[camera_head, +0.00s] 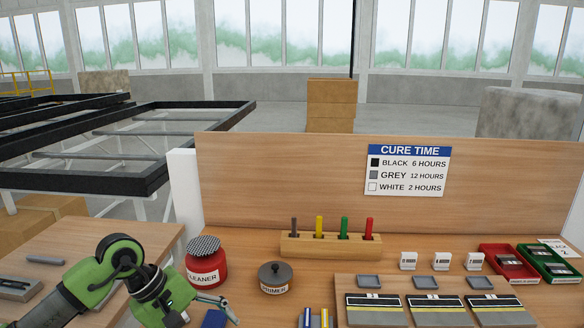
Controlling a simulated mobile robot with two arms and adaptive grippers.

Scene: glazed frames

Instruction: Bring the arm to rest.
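My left arm comes in from the lower left with green and black links. My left gripper (222,306) hangs low over the workbench (262,245), just below the red cleaner jar (206,264) in the picture and left of the primer pot (275,278). Its grey fingers are small and seen at an angle, so I cannot tell whether they are open or shut. I see nothing clearly held in it. A dark blue item (213,319) lies by the fingers, partly cut off by the bottom edge. My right arm and gripper are not in view.
A wooden block with coloured markers (331,245) stands at the back. Several panels with black and yellow strips (438,308), small white timers (442,261), a red tray (508,262) and a green tray (549,262) fill the right. A backboard (300,180) rises behind.

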